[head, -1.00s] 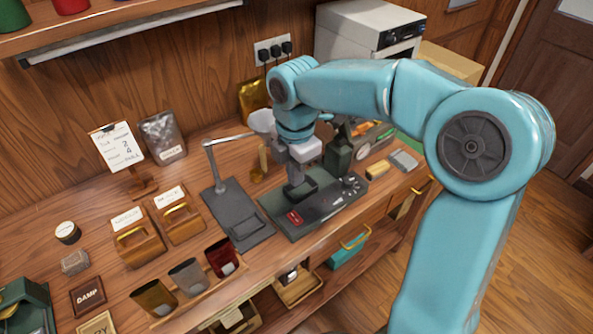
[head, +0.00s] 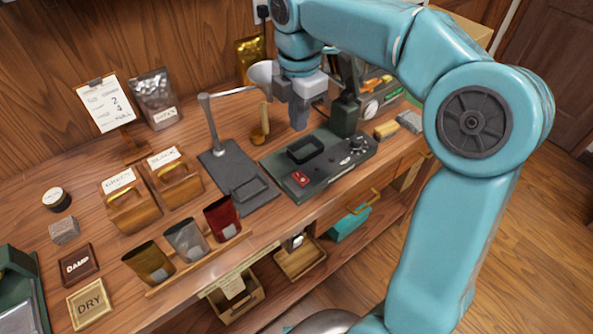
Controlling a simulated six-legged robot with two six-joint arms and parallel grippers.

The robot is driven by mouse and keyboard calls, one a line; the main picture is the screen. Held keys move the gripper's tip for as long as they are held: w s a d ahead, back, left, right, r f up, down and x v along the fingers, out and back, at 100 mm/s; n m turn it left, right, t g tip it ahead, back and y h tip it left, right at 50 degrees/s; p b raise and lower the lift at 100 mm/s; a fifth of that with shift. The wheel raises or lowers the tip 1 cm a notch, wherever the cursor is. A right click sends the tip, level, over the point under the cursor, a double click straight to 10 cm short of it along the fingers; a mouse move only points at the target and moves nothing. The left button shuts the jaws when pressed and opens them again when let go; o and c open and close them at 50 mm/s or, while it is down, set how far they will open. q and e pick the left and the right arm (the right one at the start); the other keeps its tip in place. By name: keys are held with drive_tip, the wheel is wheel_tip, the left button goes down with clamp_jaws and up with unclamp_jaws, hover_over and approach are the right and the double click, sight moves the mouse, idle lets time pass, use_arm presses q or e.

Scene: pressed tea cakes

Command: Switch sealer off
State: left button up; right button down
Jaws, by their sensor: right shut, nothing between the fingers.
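The sealer (head: 335,172) is a dark green machine with a flat base on the bench, a raised post at its back and a black recessed tray on top. A red switch (head: 300,178) sits at its front left corner; I cannot tell which way it is set. Knobs (head: 357,143) are at its right end. My right gripper (head: 299,124) points down, shut and empty, just behind the sealer's tray in the picture and apart from the red switch. My left gripper is not in view.
A lamp-like stand (head: 216,135) on a dark base is left of the sealer.

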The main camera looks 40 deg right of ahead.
sight(299, 174)
drive_tip(key=shift+w+a, duration=0.1)
wheel_tip(299, 174, down, 14)
drive_tip(key=shift+r+b, duration=0.1)
drive_tip(key=shift+b, duration=0.45)
drive_tip(key=shift+f, duration=0.25)
drive_tip(key=shift+s, duration=0.2)
drive_tip(key=shift+s+r, duration=0.25)
drive_tip(key=shift+s, duration=0.4)
drive_tip(key=shift+w, duration=0.1)
